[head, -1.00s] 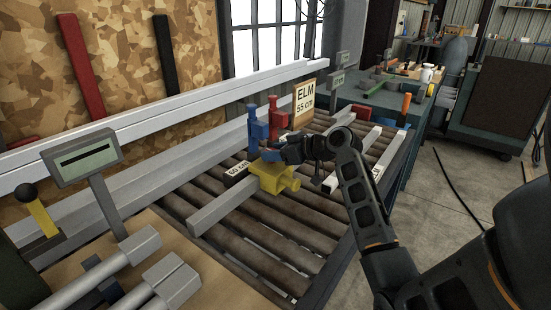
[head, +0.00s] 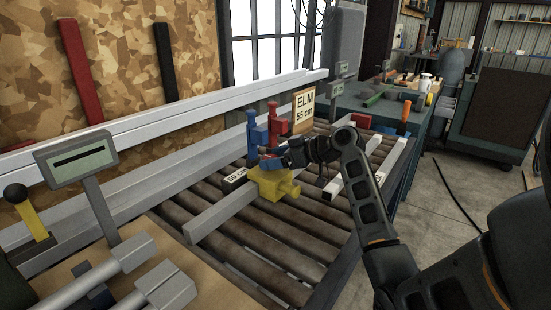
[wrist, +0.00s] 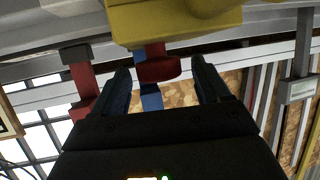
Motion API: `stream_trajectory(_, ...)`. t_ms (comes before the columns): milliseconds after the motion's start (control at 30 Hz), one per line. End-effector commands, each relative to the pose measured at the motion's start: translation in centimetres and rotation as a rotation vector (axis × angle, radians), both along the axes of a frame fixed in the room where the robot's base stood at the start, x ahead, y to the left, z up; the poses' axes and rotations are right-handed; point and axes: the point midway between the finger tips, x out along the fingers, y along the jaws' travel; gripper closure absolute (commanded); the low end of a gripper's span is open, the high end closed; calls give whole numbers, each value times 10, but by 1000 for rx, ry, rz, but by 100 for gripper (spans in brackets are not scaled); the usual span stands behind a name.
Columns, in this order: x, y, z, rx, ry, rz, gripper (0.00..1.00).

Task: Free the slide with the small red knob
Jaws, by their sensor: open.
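A yellow slide block (head: 275,186) sits on a pale bar (head: 222,214) over the rollers. In the wrist view the yellow block (wrist: 175,20) fills the top edge, and a small red knob (wrist: 158,69) shows against it. My gripper (head: 270,162) is at the block in the head view. In the wrist view my gripper (wrist: 163,72) is open, with the red knob between its two dark blue fingers, apart from both. The knob is hidden in the head view. A blue upright piece (head: 256,137) and a red upright piece (head: 274,122) stand behind.
A sign (head: 304,108) reading "ELM 55 cm" stands behind the rollers. A dark label reading "60 cm" (head: 236,177) is left of the block. A grey display (head: 77,158) on a post stands at the left. The front rollers (head: 270,250) are clear.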

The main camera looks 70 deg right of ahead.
Motion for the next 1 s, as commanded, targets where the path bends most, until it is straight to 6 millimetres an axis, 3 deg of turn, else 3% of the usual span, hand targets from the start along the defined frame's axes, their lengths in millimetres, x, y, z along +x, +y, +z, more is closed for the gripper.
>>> stream_trajectory(267,-9,-1,4,-1,-2,-3,24)
stream_trajectory(700,-66,1,27,0,0,-1,24)
stream_trajectory(1000,-72,2,30,0,0,-1,24)
